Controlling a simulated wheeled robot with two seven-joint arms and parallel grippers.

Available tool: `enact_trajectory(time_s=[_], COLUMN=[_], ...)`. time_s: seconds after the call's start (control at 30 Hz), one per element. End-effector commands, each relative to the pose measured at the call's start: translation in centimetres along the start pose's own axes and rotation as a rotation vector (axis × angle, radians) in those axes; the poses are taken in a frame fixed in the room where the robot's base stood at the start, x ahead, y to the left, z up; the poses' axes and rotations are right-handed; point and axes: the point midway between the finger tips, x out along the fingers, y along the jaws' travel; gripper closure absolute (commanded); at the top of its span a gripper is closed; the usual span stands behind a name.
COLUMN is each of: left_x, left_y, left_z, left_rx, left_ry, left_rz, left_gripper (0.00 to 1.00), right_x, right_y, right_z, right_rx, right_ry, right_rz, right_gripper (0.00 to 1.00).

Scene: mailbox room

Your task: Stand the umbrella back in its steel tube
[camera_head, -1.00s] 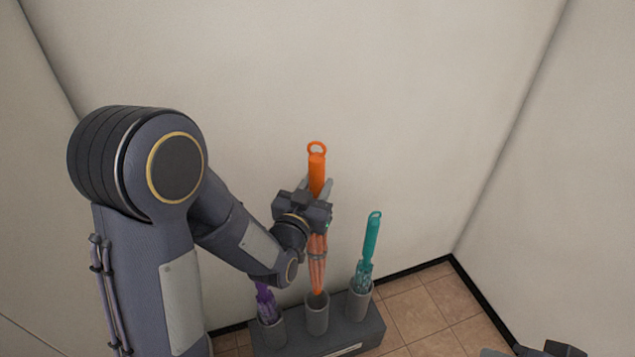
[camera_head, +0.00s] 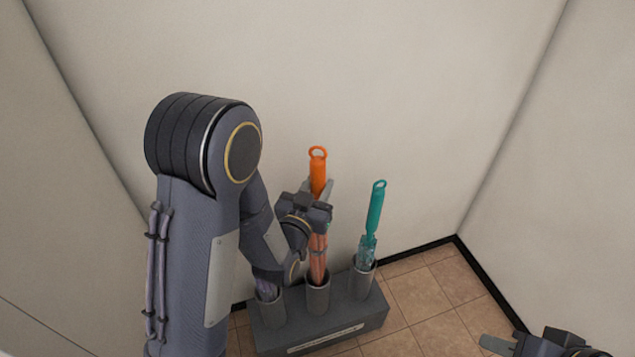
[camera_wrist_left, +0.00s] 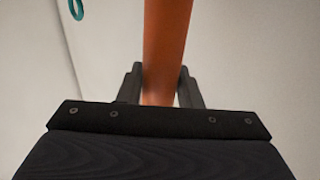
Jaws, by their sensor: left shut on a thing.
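The orange umbrella (camera_head: 318,174) is upright, handle ring at the top. My left gripper (camera_head: 318,192) is shut on it just below the handle. Its folded canopy runs down into the middle steel tube (camera_head: 318,298), and its lower end is hidden inside. In the left wrist view the orange shaft (camera_wrist_left: 166,50) stands between my fingers. My right gripper (camera_head: 500,346) shows only partly at the bottom right, away from the stand, and its opening is unclear.
The grey stand (camera_head: 320,332) holds the tubes. A teal umbrella (camera_head: 374,212) stands in the right tube. Walls enclose the corner; tiled floor (camera_head: 425,300) is clear to the right.

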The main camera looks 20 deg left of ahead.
Motion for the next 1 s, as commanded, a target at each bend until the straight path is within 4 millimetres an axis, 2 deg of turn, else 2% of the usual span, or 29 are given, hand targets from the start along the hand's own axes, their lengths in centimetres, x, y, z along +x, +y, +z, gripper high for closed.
enact_trajectory(time_s=[0.03,1.0], left_x=[0.0,0.1], left_y=[0.0,0.0], left_z=[1.0,10.2], left_rx=[-0.001,-0.001], left_ry=[0.004,0.003], left_rz=[-0.001,-0.002], left_gripper=[1.00,1.00], right_x=[1.1,9.6], right_y=[0.5,4.4], right_z=[0.5,4.9], right_rx=[0.000,0.000], right_ry=[0.000,0.000], right_rz=[0.000,0.000], right_gripper=[0.67,0.67])
